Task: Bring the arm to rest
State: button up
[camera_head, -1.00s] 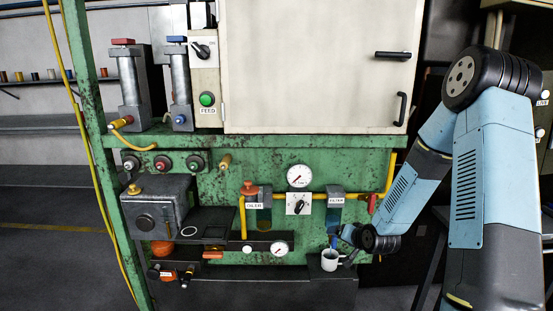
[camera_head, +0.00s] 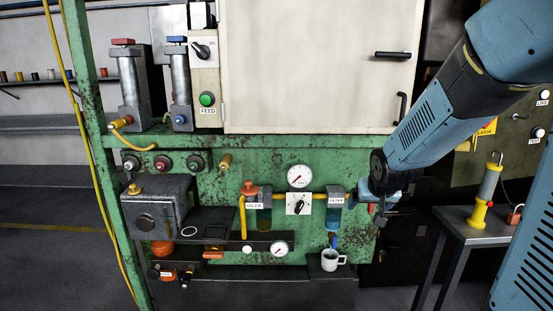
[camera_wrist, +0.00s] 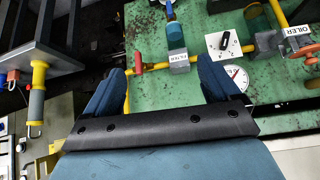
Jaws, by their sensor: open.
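My gripper (camera_head: 376,208) hangs in front of the right end of the green panel, beside the filter (camera_head: 335,222). In the wrist view my gripper (camera_wrist: 162,80) has its two blue fingers wide apart, with nothing between them but the panel and yellow pipe behind. The arm reaches in from the upper right, its forearm slanting down to the left. Part of the right fingertip area is hard to make out against the panel in the head view.
The yellow pipe (camera_wrist: 153,68) with a red part runs close to the fingers. A gauge (camera_head: 300,177) and a black knob (camera_head: 299,204) sit left of the gripper. A side table (camera_head: 470,228) with a yellow and grey tool (camera_head: 486,190) stands at right.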

jog(key=s+r+g, duration=0.1)
jog(key=s+r, duration=0.4)
jog(key=s, duration=0.6)
jog(key=s+a+r+n+g, duration=0.1)
jog(key=s+r, duration=0.5)
jog(key=s, duration=0.6)
jog(key=shift+a+r+y, duration=0.2)
jog(key=shift+a+y, duration=0.05)
jog(key=shift+y, duration=0.05)
